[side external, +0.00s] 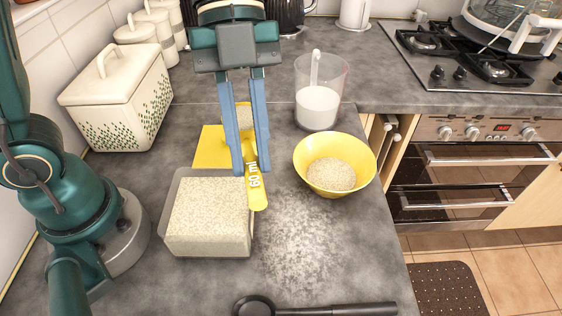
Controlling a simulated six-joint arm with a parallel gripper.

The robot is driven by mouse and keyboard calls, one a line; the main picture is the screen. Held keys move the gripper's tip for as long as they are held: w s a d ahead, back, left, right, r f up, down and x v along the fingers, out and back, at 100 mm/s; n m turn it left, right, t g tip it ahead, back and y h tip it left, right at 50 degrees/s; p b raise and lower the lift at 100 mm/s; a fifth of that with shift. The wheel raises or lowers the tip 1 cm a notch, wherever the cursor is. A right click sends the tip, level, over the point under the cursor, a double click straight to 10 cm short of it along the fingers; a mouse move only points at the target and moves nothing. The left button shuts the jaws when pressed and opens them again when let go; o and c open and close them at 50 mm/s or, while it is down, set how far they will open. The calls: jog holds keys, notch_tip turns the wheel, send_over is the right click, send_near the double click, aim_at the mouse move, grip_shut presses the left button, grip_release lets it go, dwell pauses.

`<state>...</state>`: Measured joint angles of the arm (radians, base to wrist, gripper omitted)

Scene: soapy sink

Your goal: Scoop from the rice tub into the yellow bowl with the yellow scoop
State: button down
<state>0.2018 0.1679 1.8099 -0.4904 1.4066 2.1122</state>
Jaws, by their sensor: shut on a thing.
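My gripper (253,166) is shut on the handle of the yellow scoop (257,194), which is marked 60 ml. The scoop's head lies behind the fingers, away from the camera, and pale grains show in it. The clear rice tub (207,248), filled with pale rice, stands on the counter just left of and nearer than the gripper. The yellow bowl (366,163) stands to the right of the gripper, with some rice in its bottom. The scoop is apart from the bowl. The fingers partly hide the scoop.
A yellow square (208,150) lies under the scoop's head. A clear jug (318,98) with white contents stands behind the bowl. Pale grains (305,245) are scattered on the counter in front. A black ladle (330,309) lies at the front edge. A patterned cream box (118,95) stands at left.

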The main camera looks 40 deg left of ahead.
jog(key=w+d+n+t, duration=0.1)
jog(key=w+d+n, duration=0.15)
jog(key=w, duration=0.35)
jog(key=w+d+f+n+t+h, duration=0.1)
jog(key=w+d+n, duration=0.15)
jog(key=w, duration=0.25)
jog(key=w+d+n+t, duration=0.1)
jog(key=w+d+n, duration=0.15)
jog(key=w, duration=0.35)
jog(key=shift+f, duration=3.6)
jog(key=a+r+h, duration=0.5)
jog(key=r+h, duration=0.1)
jog(key=h, duration=0.7)
jog(key=d+f+y, duration=0.2)
jog(key=d+y, duration=0.3)
jog(key=y, duration=0.8)
jog(key=shift+d+m, duration=0.35)
